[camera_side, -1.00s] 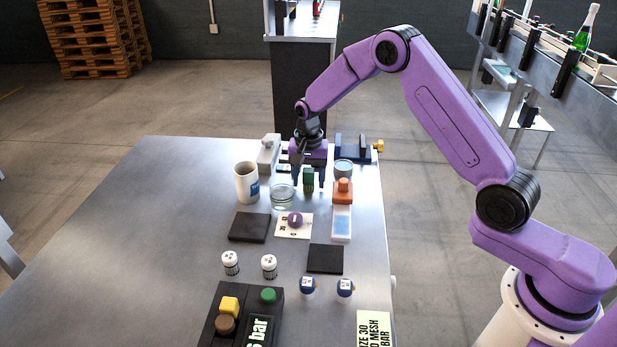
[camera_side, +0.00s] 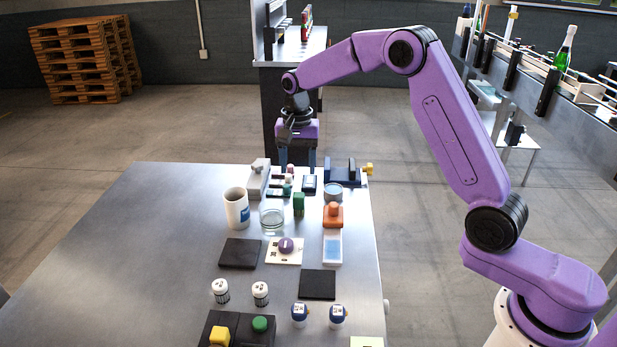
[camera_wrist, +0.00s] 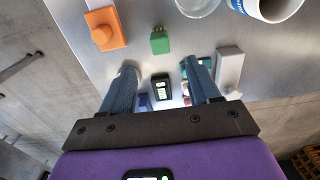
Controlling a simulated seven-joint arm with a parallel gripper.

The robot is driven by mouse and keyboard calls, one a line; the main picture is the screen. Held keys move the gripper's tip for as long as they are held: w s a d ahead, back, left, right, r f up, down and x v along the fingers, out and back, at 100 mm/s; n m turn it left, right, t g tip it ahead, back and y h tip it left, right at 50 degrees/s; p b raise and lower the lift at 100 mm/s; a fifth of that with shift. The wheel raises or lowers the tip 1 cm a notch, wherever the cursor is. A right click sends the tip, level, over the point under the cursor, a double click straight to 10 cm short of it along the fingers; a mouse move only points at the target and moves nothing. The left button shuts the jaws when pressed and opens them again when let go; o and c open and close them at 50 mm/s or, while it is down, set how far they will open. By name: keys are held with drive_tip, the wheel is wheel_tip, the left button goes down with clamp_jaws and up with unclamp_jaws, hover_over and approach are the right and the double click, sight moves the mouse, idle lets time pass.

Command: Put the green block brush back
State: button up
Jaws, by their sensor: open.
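The green block brush (camera_side: 299,204) stands on the metal table between the glass dish and the orange-topped item, touching neither. In the wrist view the green block (camera_wrist: 159,41) is ahead of the fingertips, with small pale marks at its end. My gripper (camera_side: 298,164) is open and empty, raised over the far end of the table and beyond the block. In the wrist view its fingers (camera_wrist: 163,72) are spread, with a dark device (camera_wrist: 162,87) on the table seen between them. The right finger partly hides a teal item (camera_wrist: 207,62).
The glass dish (camera_side: 272,216), white mug (camera_side: 236,208), orange block (camera_side: 333,215) and round grey tin (camera_side: 333,193) stand near the brush. A grey block (camera_side: 258,178) and a blue fixture (camera_side: 343,172) flank the far edge. The left of the table is clear.

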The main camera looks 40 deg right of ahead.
drive_tip(key=s+a+r+n, duration=0.25)
drive_tip(key=s+n, duration=0.25)
drive_tip(key=s, duration=0.4)
drive_tip(key=s+a+r+n, duration=0.2)
drive_tip(key=s+a+n, duration=0.25)
drive_tip(key=s, duration=0.45)
drive_tip(key=s+d+n, duration=0.2)
drive_tip(key=s+n, duration=0.2)
drive_tip(key=s, duration=0.3)
drive_tip(key=s+d+f+n, duration=0.1)
drive_tip(key=s+d+n, duration=0.2)
drive_tip(key=s, duration=0.5)
drive_tip(key=s+d+n, duration=0.2)
drive_tip(key=s+n, duration=0.3)
drive_tip(key=s, duration=0.3)
drive_tip(key=shift+d+f, duration=0.15)
drive_tip(key=shift+d, duration=0.05)
drive_tip(key=shift+w, duration=0.1)
